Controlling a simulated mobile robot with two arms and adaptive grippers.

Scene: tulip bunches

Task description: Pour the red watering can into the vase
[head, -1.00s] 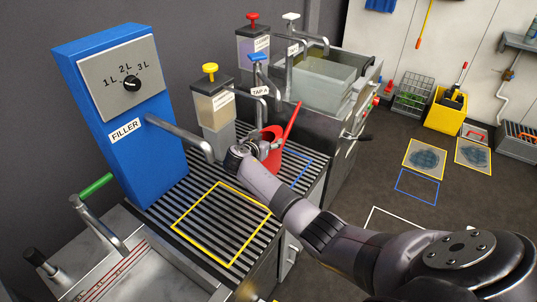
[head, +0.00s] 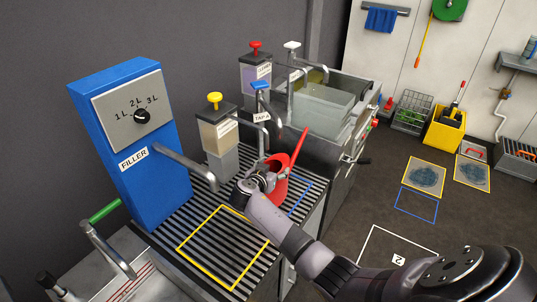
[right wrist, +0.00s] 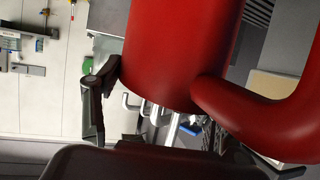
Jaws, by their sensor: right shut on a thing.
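The red watering can (head: 278,188) is at the slatted counter, near TAP A, with its long spout pointing up and to the right. My right gripper (head: 262,180) is at the can's near left side and shut on it. In the right wrist view the red can (right wrist: 180,50) fills much of the picture, its curved handle (right wrist: 270,115) at the right. The gripper's dark fingers show at the lower edges of the can. I cannot tell whether the can's base touches the slats. No vase can be made out. My left gripper is not in view.
The blue FILLER (head: 130,150) with its dial and spout stands left of the can. TAP A (head: 262,90) and a yellow-topped dispenser (head: 217,135) stand behind it. A yellow outline (head: 225,245) on the slats is empty. A grey basin (head: 325,110) is beyond, right.

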